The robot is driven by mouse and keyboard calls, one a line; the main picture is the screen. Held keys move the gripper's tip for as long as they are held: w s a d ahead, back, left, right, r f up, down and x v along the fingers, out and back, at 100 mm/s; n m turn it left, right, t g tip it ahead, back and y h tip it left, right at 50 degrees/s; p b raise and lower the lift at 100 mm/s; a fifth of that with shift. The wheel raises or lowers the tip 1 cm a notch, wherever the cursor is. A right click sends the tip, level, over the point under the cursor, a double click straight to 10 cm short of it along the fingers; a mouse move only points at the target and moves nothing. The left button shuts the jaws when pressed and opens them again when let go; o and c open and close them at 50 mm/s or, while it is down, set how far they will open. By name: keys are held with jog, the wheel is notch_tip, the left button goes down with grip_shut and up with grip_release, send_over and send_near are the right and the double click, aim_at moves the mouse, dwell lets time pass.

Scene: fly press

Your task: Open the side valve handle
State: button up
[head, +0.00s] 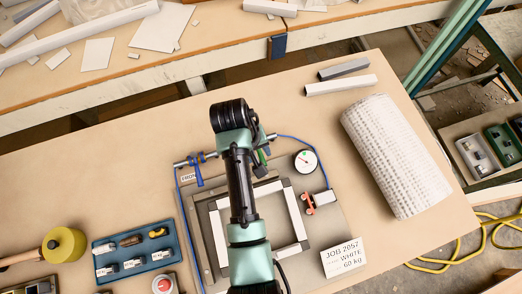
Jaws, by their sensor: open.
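A valve with an orange-red handle (309,204) sits at the right side of the press frame (303,232), joined to a blue hose. I take it for the side valve, but no label on it is readable. A second valve with a blue handle (198,174) is at the upper left, beside a small label that seems to read FRONT. My arm reaches up over the frame and bends down at its far end. My gripper (263,157) is mostly hidden behind the arm, left of and above the orange-red handle and apart from it. Nothing shows in it.
A round gauge (306,160) stands above the orange-red handle, and a job card (344,257) lies below it. A white textured roll (396,155) lies at the right. A blue tray (135,250) of small parts is at the left.

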aim_at(262, 159)
jog(key=shift+w+d+f, duration=0.1)
jog(key=shift+d+f, duration=0.05)
jog(key=shift+f, duration=0.7)
jog(key=shift+w+d+f, duration=0.1)
jog(key=shift+d+f, duration=0.05)
jog(key=shift+f, duration=0.75)
jog(key=shift+w+d+f, duration=0.1)
jog(key=shift+d+f, duration=0.05)
jog(key=shift+f, duration=0.7)
grip_shut()
